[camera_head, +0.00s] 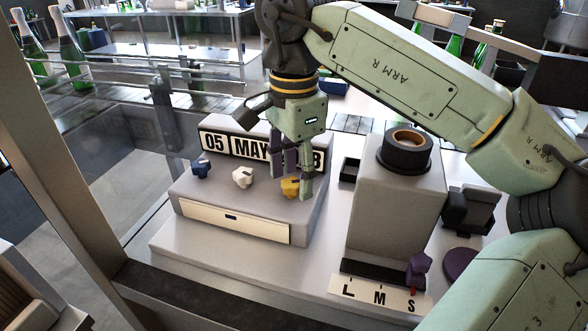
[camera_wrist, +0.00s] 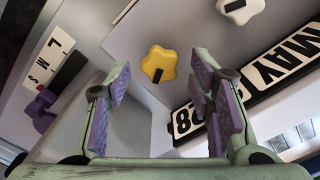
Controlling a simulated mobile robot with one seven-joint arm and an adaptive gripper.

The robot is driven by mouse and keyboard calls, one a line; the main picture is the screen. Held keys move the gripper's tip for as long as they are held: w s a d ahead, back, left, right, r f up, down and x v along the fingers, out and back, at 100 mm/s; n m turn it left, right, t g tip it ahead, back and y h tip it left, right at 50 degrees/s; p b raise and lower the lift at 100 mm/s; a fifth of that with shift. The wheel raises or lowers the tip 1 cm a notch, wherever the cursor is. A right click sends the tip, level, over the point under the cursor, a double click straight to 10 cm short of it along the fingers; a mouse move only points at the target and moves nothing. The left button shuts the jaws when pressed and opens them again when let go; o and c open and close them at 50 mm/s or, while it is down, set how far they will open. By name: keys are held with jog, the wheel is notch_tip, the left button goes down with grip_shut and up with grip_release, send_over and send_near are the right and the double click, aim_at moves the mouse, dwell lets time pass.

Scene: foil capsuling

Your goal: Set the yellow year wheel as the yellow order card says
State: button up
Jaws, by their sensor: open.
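The yellow year wheel (camera_head: 288,187) is a star-shaped knob on the sloping face of a grey date box (camera_head: 318,200). In the wrist view the yellow wheel (camera_wrist: 158,62) shows whole, with a dark mark on its lower edge. My gripper (camera_head: 292,176) is open above the wheel, with one finger on either side in the picture; I see no contact. I cannot make out a yellow order card.
A blue knob (camera_head: 201,168) and a white knob (camera_head: 243,177) sit left of the yellow wheel. A grey machine (camera_head: 395,205) with a dark ring on top stands to the right. An L M S plate (camera_head: 372,296) and purple lever (camera_head: 418,268) are at its foot.

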jog(key=shift+f, duration=0.2)
jog(key=shift+c, duration=0.3)
jog(key=c, duration=1.1)
jog(key=shift+m, duration=0.4)
jog(key=m+b, duration=0.2)
jog(key=m, duration=0.2)
jog(key=shift+m, duration=0.3)
jog(key=m+b, duration=0.1)
jog(key=m, duration=0.5)
jog(key=shift+s+b, duration=0.15)
jog(key=shift+b, duration=0.15)
jog(key=shift+m, duration=0.4)
